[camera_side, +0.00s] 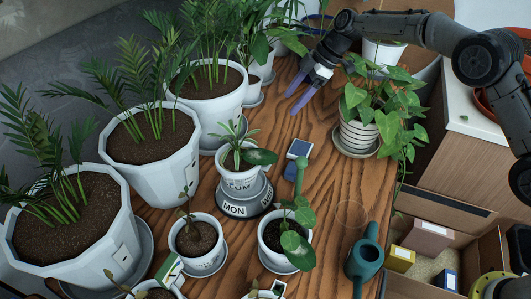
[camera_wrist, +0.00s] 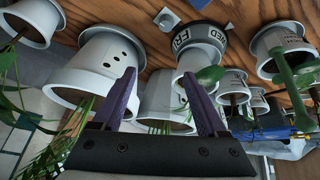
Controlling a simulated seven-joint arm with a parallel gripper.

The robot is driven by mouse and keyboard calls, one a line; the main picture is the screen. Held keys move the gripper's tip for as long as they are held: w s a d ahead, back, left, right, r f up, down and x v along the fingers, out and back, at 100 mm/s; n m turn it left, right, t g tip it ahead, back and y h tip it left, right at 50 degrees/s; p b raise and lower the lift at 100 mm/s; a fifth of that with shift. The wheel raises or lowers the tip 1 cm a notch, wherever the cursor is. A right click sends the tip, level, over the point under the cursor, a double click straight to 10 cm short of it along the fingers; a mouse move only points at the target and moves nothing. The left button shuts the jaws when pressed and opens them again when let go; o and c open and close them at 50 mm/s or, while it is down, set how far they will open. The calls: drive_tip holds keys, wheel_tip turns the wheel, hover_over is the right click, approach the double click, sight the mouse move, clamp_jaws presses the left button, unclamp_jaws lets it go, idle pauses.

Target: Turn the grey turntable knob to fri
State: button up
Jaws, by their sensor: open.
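The grey turntable (camera_side: 262,188) stands mid-table in the side view, with a dark band of white day labels; MON faces the side camera. A white pot (camera_side: 240,184) with a small plant sits on top of it. In the wrist view the turntable (camera_wrist: 205,38) is near the top centre, its band showing FRI and part of WED. A separate knob on it cannot be made out. My gripper (camera_side: 292,104) is open and empty, its purple fingers above the table's far part, beyond and right of the turntable, apart from it. The fingers also show in the wrist view (camera_wrist: 159,74).
Large white palm pots (camera_side: 160,165) line the left side. Small potted plants (camera_side: 198,246) stand in front of the turntable. A striped pot (camera_side: 358,137) with trailing leaves and a teal watering can (camera_side: 366,262) are to the right.

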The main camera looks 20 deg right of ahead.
drive_tip(key=shift+n+g+h, duration=0.5)
drive_tip(key=shift+h, duration=0.1)
drive_tip(key=x, duration=1.4)
drive_tip(key=d+x, duration=0.1)
drive_tip(key=x, duration=0.7)
drive_tip(key=shift+a+f, duration=0.1)
drive_tip(key=shift+f, duration=0.15)
clamp_jaws()
